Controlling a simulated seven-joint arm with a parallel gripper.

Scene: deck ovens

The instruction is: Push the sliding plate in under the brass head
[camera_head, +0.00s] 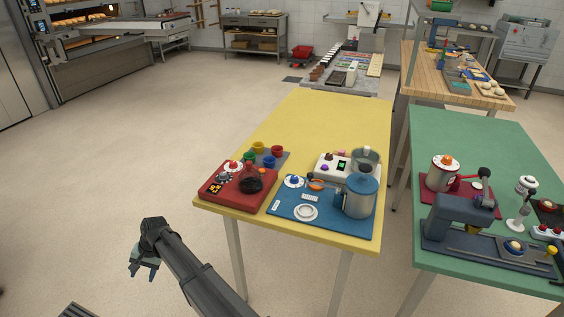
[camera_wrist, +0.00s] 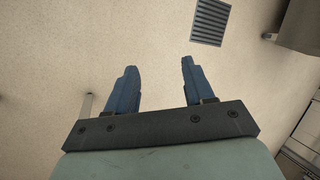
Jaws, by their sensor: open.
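A dark blue press (camera_head: 450,220) stands on the near part of the green table, at the right of the head view. A brass head (camera_head: 474,229) shows below its overhanging arm. To its right, a sliding plate (camera_head: 532,257) lies on the press's long base, out to the side of the head. A pale round piece (camera_head: 514,247) sits there, and a yellow knob (camera_head: 551,250) stands at the right end. My gripper (camera_head: 143,274) is open and empty over the floor, left of the yellow table and far from the press. Its spread fingers show in the wrist view (camera_wrist: 159,66).
The yellow table (camera_head: 310,125) lies between my gripper and the green table (camera_head: 450,130). It holds a red device (camera_head: 235,190) and a blue board (camera_head: 290,208) with a metal canister (camera_head: 358,195). A white-topped stand (camera_head: 523,200) and a red-based device (camera_head: 443,175) neighbour the press.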

